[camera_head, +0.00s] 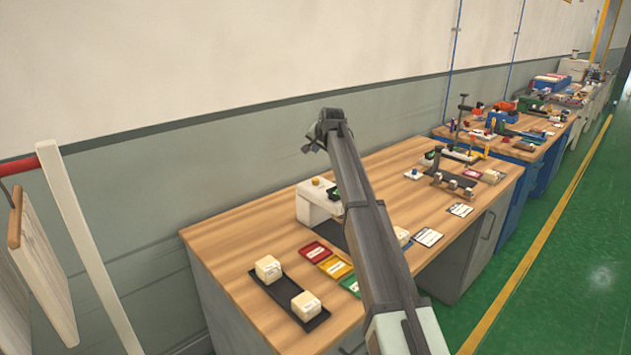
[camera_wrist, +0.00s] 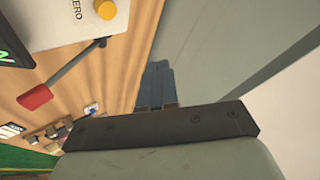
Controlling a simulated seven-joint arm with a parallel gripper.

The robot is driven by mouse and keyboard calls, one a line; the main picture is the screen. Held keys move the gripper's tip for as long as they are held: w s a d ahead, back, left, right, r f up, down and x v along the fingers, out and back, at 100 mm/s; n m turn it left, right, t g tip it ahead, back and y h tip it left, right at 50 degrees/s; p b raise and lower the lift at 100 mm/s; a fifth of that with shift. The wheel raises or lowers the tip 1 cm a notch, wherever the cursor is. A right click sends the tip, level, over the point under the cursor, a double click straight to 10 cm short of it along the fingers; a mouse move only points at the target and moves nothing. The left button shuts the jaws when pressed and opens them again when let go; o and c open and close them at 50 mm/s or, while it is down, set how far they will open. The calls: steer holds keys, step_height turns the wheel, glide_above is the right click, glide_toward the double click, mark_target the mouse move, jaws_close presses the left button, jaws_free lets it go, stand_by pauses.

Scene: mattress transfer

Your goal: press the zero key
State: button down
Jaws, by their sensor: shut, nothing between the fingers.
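The zero key is a round yellow button (camera_wrist: 106,9) beside the printed word ZERO on a white device; it shows at the top edge of the wrist view. In the head view the yellow button (camera_head: 316,181) sits on top of the white device (camera_head: 312,206), which has a dark display with green characters, partly behind my arm. My gripper (camera_head: 310,146) is above and behind the device near the wall. In the wrist view its fingers (camera_wrist: 157,85) are together and empty, apart from the button, which lies up and left of them.
Red, yellow and green trays (camera_head: 314,252) lie in front of the device. A black tray (camera_head: 285,296) holds two cream blocks (camera_head: 268,268). In the wrist view a red-ended dark rod (camera_wrist: 36,97) is near the device. The grey wall (camera_wrist: 215,45) is close to my gripper.

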mark_target(317, 181)
steer(key=shift+f, duration=0.1)
steer(key=shift+f, duration=4.3)
steer(key=shift+f, duration=0.1)
steer(key=shift+f, duration=0.35)
steer(key=shift+f, duration=0.85)
steer(key=shift+r, duration=1.3)
steer(key=shift+r, duration=2.45)
